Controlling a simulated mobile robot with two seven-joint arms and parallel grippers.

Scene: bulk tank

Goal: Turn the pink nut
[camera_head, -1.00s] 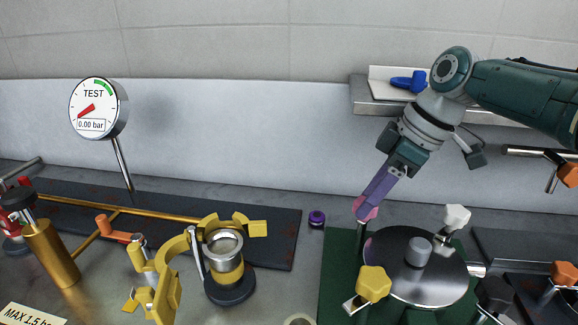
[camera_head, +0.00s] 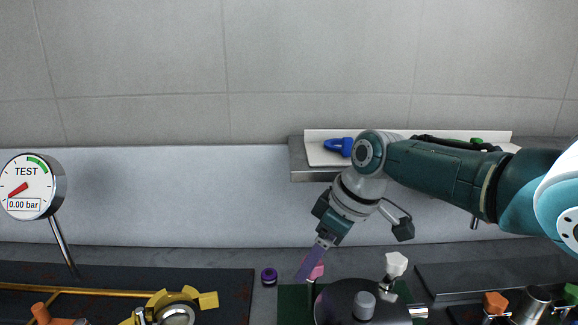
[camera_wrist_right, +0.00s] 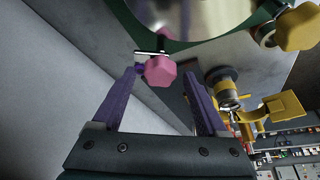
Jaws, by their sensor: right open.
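The pink nut (camera_head: 317,271) is at the back left edge of the round steel lid (camera_head: 345,300) in the head view, partly hidden by my finger. In the right wrist view the pink nut (camera_wrist_right: 160,71) is a faceted knob on a thin silver stem. My right gripper (camera_head: 308,264) is open, pointing down with purple fingers. In the right wrist view its fingertips (camera_wrist_right: 160,78) are spread to either side of the nut, with visible room on the right. I cannot tell whether the left fingertip touches it. My left gripper is not in view.
A white knob (camera_head: 396,264) stands on the lid's right side. A yellow knob (camera_wrist_right: 300,27) shows in the wrist view. A purple ring (camera_head: 269,276) lies left of the lid. A yellow clamp fitting (camera_head: 180,302) and a gauge (camera_head: 31,187) stand further left. A wall shelf (camera_head: 300,165) is behind my arm.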

